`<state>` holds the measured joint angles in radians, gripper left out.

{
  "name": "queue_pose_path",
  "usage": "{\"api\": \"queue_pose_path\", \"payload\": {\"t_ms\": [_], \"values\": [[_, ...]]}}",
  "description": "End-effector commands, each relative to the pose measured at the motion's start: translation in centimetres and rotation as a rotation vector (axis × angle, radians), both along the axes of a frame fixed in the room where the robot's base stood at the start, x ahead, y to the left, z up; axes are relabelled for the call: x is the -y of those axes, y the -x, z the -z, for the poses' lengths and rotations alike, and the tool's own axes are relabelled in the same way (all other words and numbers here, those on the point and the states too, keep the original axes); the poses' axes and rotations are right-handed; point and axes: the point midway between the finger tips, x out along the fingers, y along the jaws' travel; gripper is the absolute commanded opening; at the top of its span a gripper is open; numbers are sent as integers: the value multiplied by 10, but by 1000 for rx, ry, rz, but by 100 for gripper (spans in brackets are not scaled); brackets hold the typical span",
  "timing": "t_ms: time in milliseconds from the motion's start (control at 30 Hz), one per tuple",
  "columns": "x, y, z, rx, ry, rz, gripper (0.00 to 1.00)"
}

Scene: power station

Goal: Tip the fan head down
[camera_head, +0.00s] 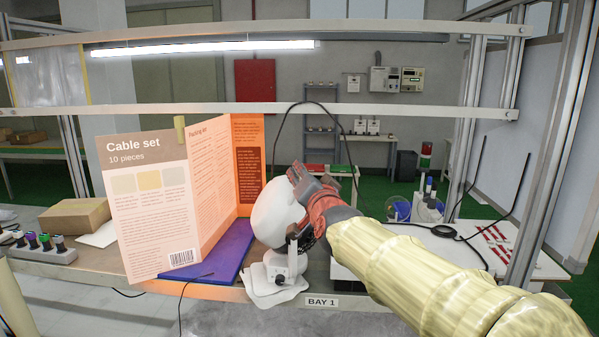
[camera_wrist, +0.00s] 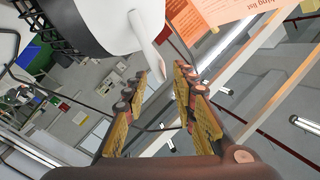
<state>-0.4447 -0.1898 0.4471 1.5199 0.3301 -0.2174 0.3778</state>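The white fan (camera_head: 275,212) stands at the table's front edge, its rounded head upright on a short stem above a flat white base (camera_head: 272,290). My gripper (camera_head: 302,182), red and dark, is at the upper right of the fan head and partly covers it. In the wrist view the fan head (camera_wrist: 92,22) fills the upper left, with a black grille beside it. My gripper's two padded fingers (camera_wrist: 160,75) are apart. A thin white part of the fan (camera_wrist: 148,45) reaches down between the fingertips. I cannot tell whether either finger touches it.
A tall folded "Cable set" board (camera_head: 150,205) stands left of the fan, close by a blue panel (camera_head: 215,255). A cardboard box (camera_head: 75,217) and a strip with coloured knobs (camera_head: 40,248) are further left. A black cable (camera_head: 340,125) arches behind. Metal rails cross above.

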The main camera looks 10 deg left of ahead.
Motion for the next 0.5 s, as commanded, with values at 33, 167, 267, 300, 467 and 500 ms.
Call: {"api": "queue_pose_path", "payload": {"t_ms": [33,167,267,300,467,500], "values": [[4,10,-1,1,-1,0,27],[12,30,0,1,1,-1,27],[17,43,0,0,0,0,27],[19,47,0,0,-1,0,27],[23,57,0,0,-1,0,27],[23,58,1,0,0,0,27]]}}
